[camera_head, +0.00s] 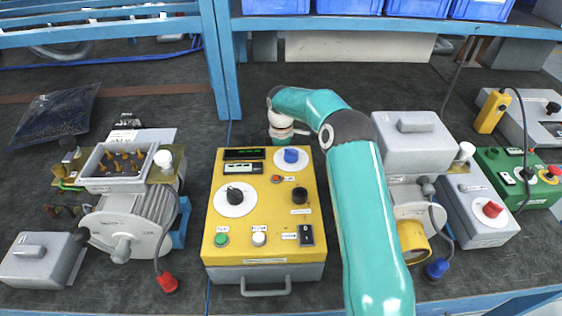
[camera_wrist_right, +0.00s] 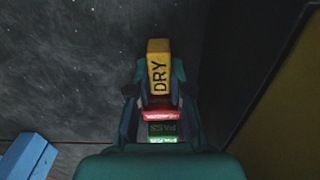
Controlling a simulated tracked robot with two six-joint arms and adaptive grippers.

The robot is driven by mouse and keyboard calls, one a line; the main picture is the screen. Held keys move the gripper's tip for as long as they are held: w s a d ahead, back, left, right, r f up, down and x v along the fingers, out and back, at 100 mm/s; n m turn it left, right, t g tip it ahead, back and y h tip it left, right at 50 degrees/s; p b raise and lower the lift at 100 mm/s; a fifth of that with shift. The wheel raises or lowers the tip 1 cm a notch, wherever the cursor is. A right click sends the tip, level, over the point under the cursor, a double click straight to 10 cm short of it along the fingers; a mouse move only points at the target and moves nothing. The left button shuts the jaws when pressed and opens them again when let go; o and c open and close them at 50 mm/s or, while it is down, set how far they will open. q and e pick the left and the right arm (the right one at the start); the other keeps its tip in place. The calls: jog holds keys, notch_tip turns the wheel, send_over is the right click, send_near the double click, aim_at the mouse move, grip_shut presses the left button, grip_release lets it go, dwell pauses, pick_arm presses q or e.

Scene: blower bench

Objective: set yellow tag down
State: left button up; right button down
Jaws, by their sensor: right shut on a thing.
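The yellow tag (camera_wrist_right: 159,66) is marked DRY and shows in the right wrist view, standing out between the finger ends of my right gripper (camera_wrist_right: 158,88). The gripper is shut on it. A red tag (camera_wrist_right: 161,114) and a green tag (camera_wrist_right: 163,130) marked PASS show below the yellow tag, nearer the palm; I cannot tell whether they touch it. In the head view my right arm reaches over to the far side of the yellow console (camera_head: 264,215), and its gripper and the tag are hidden there. My left gripper is not in view.
Dark bench mat (camera_wrist_right: 75,60) lies bare left of the tag. A blue piece (camera_wrist_right: 28,158) is at lower left in the wrist view. A motor with an open terminal box (camera_head: 135,215) stands left of the console. Blue bins (camera_head: 345,5) sit on the shelf behind.

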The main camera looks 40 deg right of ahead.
jog(key=shift+f, duration=0.1)
jog(key=c, duration=1.1)
grip_release()
jog(key=shift+o, duration=0.2)
jog(key=shift+r, duration=0.2)
notch_tip(320, 180, up, 12)
jog(key=shift+p, duration=0.35)
jog(key=shift+r, duration=0.1)
